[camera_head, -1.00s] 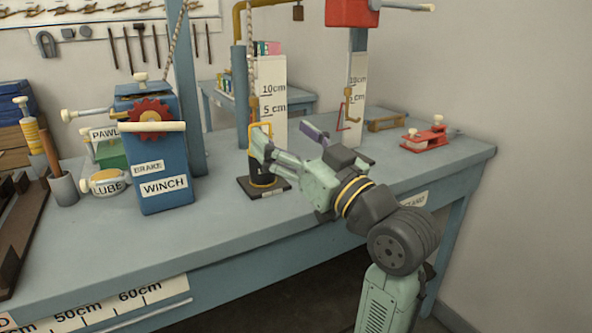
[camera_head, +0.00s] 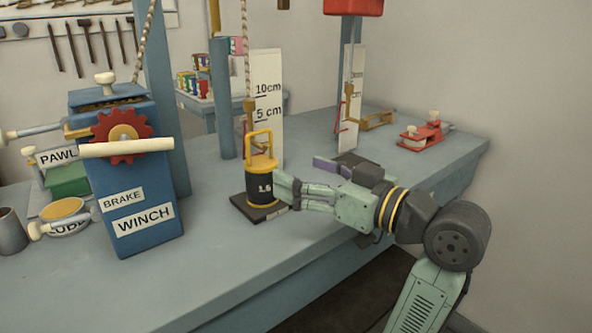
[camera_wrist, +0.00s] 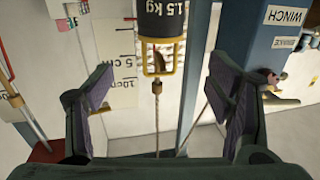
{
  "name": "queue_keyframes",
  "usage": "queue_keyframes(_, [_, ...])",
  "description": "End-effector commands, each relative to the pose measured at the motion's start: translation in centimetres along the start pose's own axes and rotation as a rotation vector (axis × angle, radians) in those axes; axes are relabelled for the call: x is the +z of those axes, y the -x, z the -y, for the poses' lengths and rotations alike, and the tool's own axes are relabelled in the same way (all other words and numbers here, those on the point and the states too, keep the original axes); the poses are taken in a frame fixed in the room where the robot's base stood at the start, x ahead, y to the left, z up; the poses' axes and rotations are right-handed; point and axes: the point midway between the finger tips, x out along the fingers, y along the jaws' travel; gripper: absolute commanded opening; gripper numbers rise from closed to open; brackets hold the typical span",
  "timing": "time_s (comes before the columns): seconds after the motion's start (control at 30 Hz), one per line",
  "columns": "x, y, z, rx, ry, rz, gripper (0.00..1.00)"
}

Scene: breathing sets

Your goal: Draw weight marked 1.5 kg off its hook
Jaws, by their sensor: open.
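The weight (camera_head: 262,189) is a black cylinder with a yellow top and yellow handle, hanging upright by the handle from a brass hook (camera_head: 250,106) on a rope. It is over a dark base plate (camera_head: 247,208); I cannot tell whether it touches. The wrist view, upside down, shows the weight marked 1.5 kg (camera_wrist: 163,22), with its handle and the hook (camera_wrist: 157,88) between my finger lines. My gripper (camera_head: 304,178) is open and empty, just right of the weight in the head view. Its purple-padded fingers (camera_wrist: 160,78) are spread wide in the wrist view.
A blue winch box (camera_head: 140,185) with a red gear and pale handle stands left. A white height scale (camera_head: 267,95) stands behind the weight. A second hook stand with a scale (camera_head: 350,100) is behind right, and a red clamp (camera_head: 424,134) lies farther right. The bench front is clear.

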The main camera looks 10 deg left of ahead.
Motion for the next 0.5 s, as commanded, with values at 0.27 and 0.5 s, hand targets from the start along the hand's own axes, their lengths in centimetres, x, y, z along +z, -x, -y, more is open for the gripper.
queue_keyframes(0.27, [-0.1, -4.2, 0.2, -0.006, -0.002, 0.003, 0.74])
queue_keyframes(0.5, [-0.1, -8.3, 0.1, -0.003, -0.001, 0.002, 0.74])
